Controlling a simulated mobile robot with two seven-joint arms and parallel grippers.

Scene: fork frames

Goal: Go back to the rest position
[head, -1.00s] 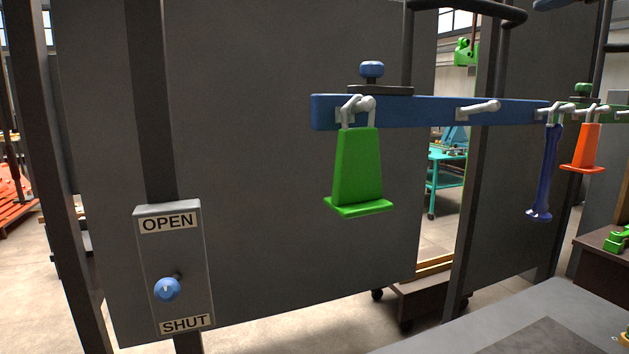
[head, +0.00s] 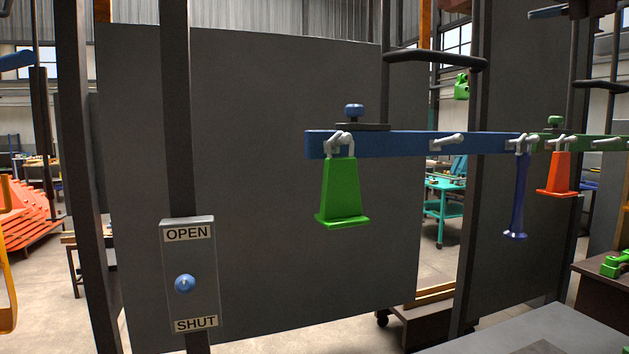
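Neither of my grippers shows in the head view, so I cannot see whether they are open or shut. A blue bar (head: 393,142) with hooks runs across the view. A green wedge-shaped piece (head: 341,188) hangs from its left hook. A dark blue rod-like piece (head: 518,195) hangs from a hook farther right. An orange piece (head: 560,172) hangs from a hook on the green bar (head: 575,143). One hook (head: 447,142) on the blue bar is empty.
A switch box (head: 189,260) marked OPEN above and SHUT below has a blue knob (head: 185,284) between the labels. A large grey panel (head: 260,120) stands behind the bar. A grey tabletop (head: 540,335) is at lower right, beside a brown surface holding a green object (head: 616,264).

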